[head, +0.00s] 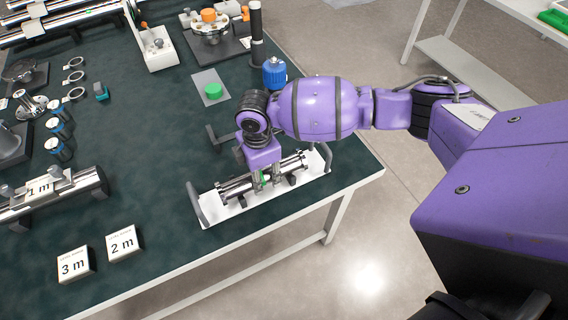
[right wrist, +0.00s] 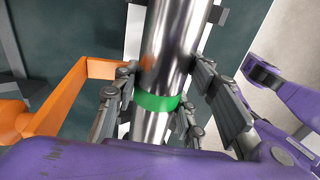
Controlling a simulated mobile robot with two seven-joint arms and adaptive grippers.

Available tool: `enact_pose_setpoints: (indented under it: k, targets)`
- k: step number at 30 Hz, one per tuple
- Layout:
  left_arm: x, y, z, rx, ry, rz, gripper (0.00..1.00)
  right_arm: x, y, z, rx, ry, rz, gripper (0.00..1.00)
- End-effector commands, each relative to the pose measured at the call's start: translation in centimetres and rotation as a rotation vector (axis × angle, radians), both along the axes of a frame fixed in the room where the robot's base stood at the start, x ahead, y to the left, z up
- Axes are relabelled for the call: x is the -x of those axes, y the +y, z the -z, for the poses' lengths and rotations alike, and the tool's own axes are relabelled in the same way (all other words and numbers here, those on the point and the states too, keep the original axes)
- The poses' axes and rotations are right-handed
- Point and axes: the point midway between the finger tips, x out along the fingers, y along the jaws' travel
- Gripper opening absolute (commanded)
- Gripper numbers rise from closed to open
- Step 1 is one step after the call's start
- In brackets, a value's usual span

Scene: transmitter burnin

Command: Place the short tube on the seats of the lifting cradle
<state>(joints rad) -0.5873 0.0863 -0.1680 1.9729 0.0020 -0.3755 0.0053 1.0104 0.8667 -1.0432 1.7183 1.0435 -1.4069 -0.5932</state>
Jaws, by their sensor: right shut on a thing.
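The short tube (head: 238,187) is a shiny steel cylinder with a green band at its middle. It lies along the white lifting cradle (head: 233,209), which has a raised handle at each end, near the table's right front edge. My right gripper (head: 264,181) comes down from above and is shut on the tube at the green band. In the right wrist view the fingers stand on both sides of the tube (right wrist: 169,57). The seats are mostly hidden, so I cannot tell whether the tube touches them. My left gripper is not in view.
A thicker steel cylinder (head: 88,186) lies on supports at the left. White blocks marked 3 m (head: 75,265) and 2 m (head: 123,243) stand at the front. A blue cylinder (head: 274,73) and a green disc (head: 213,91) are behind my gripper. The table's middle is clear.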

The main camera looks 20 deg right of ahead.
Motion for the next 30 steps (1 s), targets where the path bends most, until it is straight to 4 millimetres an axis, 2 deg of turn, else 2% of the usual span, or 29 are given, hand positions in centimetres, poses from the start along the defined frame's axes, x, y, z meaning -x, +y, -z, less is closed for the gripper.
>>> enact_pose_setpoints:
  k: [4, 11, 12, 15, 25, 30]
  targets:
    - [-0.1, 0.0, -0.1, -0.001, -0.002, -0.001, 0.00, -0.4, 0.1, -0.5, -0.002, -0.010, -0.002, 0.00]
    - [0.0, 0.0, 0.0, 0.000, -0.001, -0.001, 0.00, -0.4, 0.1, -0.1, -0.002, -0.009, -0.001, 0.00]
    - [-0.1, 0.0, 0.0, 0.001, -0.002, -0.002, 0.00, -0.3, 0.1, 0.1, 0.000, -0.007, -0.001, 0.43]
    - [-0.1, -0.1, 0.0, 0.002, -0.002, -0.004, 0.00, -0.3, 0.0, 0.0, 0.000, -0.007, -0.001, 0.56]
    - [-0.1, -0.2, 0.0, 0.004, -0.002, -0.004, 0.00, -0.3, 0.0, -0.1, 0.000, -0.007, -0.001, 0.58]
    - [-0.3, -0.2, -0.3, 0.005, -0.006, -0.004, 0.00, -0.4, 0.0, -1.8, 0.000, -0.008, -0.001, 0.58]
